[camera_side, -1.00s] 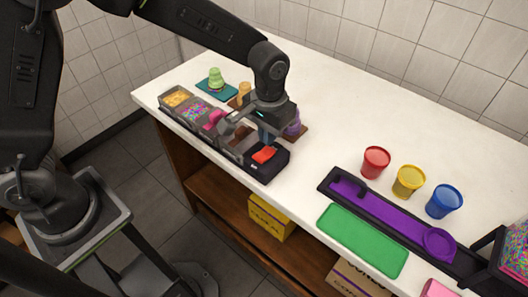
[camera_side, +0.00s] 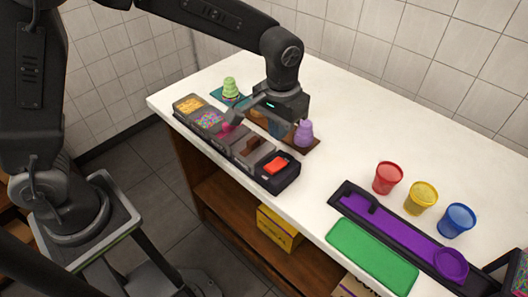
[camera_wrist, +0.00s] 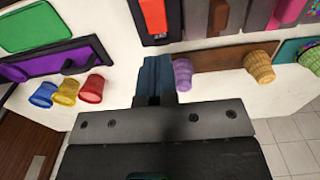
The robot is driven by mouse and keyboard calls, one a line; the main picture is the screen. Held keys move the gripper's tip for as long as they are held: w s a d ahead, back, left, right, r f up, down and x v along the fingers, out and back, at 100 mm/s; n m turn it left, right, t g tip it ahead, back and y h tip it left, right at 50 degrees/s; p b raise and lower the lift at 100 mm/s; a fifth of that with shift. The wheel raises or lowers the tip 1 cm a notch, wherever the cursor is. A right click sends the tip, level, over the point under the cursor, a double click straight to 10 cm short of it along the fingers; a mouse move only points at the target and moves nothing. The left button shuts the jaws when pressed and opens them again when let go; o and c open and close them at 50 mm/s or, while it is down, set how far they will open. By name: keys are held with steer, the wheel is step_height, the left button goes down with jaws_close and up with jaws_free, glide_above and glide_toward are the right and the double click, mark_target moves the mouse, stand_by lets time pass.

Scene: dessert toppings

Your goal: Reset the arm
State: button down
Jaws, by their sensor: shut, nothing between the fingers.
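My gripper (camera_side: 277,130) is shut and empty. It hangs above the counter behind the black topping tray (camera_side: 290,182). In the wrist view its blue-grey fingertips (camera_wrist: 154,65) are together, with nothing between them. The tray has compartments with yellow, multicoloured, pink and brown contents, and a red piece (camera_side: 276,165) at its near end. A purple swirled dessert (camera_side: 304,133) stands on a brown board (camera_side: 312,145) just right of the gripper. A green swirled dessert (camera_side: 231,88) stands on a teal mat at the far left. The gripper partly hides a tan cone, which shows in the wrist view (camera_wrist: 258,66).
Red (camera_side: 387,178), yellow (camera_side: 420,198) and blue (camera_side: 457,220) cups stand on the right. In front of them lie a black tray with a purple inset (camera_side: 400,228) and a green mat (camera_side: 370,257). The counter between the board and cups is clear.

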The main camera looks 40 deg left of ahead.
steer(key=s+a+r+t, duration=0.3)
steer(key=s+a+r, duration=0.5)
steer(key=a+r, duration=0.15)
steer(key=s+a+r+t, duration=0.1)
steer(key=s+a, duration=0.3)
steer(key=s, duration=0.6)
steer(key=shift+s+a+r+t, duration=0.3)
steer(key=shift+s+t, duration=0.1)
steer(key=shift+t, duration=0.3)
